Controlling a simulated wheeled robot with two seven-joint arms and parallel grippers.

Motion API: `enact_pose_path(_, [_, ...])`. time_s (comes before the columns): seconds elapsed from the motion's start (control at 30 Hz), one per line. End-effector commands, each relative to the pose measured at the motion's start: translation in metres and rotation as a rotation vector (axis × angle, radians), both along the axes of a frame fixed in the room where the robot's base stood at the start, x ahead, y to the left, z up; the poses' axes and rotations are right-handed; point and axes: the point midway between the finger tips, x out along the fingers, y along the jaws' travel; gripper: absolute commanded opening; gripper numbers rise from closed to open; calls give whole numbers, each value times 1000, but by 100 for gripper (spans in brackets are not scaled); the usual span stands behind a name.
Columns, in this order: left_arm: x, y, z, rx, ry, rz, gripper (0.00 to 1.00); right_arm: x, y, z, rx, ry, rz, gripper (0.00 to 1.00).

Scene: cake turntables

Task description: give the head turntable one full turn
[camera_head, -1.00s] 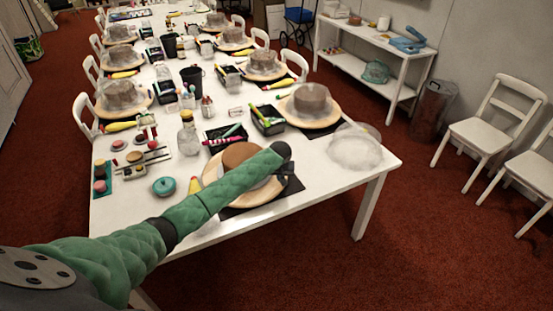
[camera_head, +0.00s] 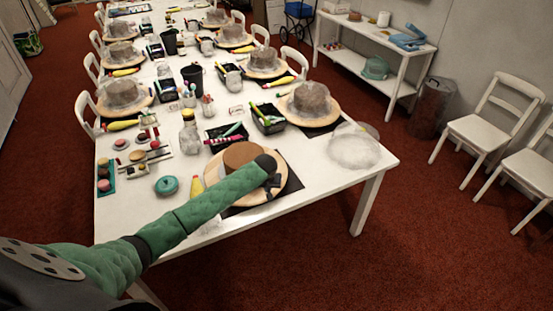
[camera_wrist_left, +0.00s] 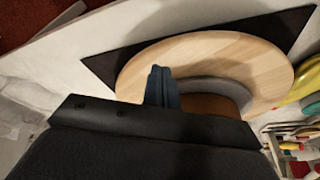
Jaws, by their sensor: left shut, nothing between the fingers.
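The head turntable (camera_head: 250,199), a round pale wooden disc, sits on a dark square mat (camera_head: 291,184) at the near end of the table. A round brown cake (camera_head: 243,154) on a grey base stands uncovered on it. My left arm reaches across the disc from the left and hides part of it. In the left wrist view, the turntable (camera_wrist_left: 150,61) fills the middle, with the brown cake (camera_wrist_left: 208,104) partly hidden. My left gripper (camera_wrist_left: 161,75) is shut and empty, its fingertips over the disc beside the cake. I cannot tell whether they touch the wood. My right gripper is out of view.
A clear dome (camera_head: 355,147) lies on the near right table corner. A teal lidded pot (camera_head: 167,185), a yellow tool (camera_head: 197,187) and a black tray (camera_head: 226,134) sit around the turntable. More covered cakes on turntables line the white table (camera_head: 330,180).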

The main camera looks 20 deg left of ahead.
Motion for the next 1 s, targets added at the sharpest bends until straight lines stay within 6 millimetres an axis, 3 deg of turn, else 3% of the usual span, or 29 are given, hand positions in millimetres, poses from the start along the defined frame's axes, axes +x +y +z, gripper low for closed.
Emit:
enact_pose_path(0.23, [-15,11,0,2,1,1,0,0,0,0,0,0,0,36])
enact_pose_path(0.7, [-61,82,1,1,0,-1,0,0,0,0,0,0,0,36])
enact_pose_path(1.0, [-64,87,1,0,0,0,0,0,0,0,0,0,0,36])
